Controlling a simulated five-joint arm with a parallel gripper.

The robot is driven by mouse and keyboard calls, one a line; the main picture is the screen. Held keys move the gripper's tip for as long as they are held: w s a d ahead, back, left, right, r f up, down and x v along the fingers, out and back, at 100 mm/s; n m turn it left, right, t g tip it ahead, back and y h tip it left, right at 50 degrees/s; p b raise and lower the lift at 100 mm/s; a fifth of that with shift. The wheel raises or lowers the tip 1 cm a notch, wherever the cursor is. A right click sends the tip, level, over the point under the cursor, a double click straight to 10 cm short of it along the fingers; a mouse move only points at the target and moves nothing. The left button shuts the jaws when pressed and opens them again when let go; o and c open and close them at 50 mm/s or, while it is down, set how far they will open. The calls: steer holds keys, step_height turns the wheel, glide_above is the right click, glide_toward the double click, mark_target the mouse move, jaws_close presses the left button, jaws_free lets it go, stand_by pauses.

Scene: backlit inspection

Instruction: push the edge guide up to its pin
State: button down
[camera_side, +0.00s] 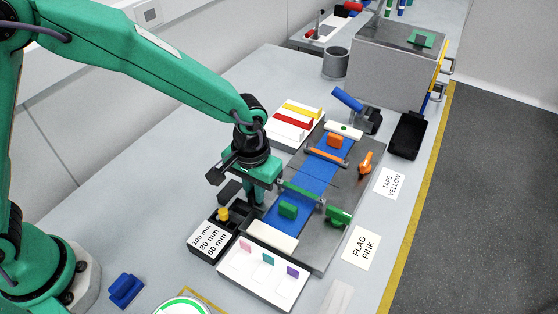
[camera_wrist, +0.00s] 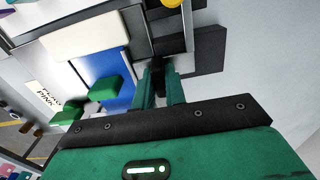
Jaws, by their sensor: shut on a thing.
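My gripper (camera_side: 258,200) points down at the left edge of the blue web on the grey bed. In the wrist view its teal fingers (camera_wrist: 158,90) are closed on a small dark upright part, which I take to be the edge guide's grip (camera_wrist: 157,68). The rest of the edge guide is largely hidden by the fingers in the side view. A yellow pin (camera_side: 223,214) stands in the dark scale block, left of my fingers and apart from them. The pin shows at the top edge of the wrist view (camera_wrist: 172,3). A label reading 100, 80 and 60 mm (camera_side: 208,239) lies beside it.
On the blue web (camera_side: 300,190) stands a green block (camera_side: 288,210), with another green part (camera_side: 339,215) at the bed's right edge. A white tray with coloured flags (camera_side: 262,275) is in front. A dark block (camera_side: 230,190) lies left of my fingers.

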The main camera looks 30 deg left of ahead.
steer(key=c, duration=1.4)
jaws_free()
steer(key=shift+c, duration=0.2)
steer(key=shift+r, duration=0.1)
steer(key=shift+r, duration=3.8)
steer(key=s+a+r+t, duration=0.1)
steer(key=s+a+r, duration=0.1)
steer(key=a+r, duration=0.4)
steer(key=s+a+r+t, duration=0.2)
steer(key=s+a+r, duration=0.15)
steer(key=a, duration=0.45)
steer(key=s+a+r+t, duration=0.2)
steer(key=s+a+r, duration=0.1)
steer(key=s+a, duration=0.6)
steer(key=shift+t, duration=0.3)
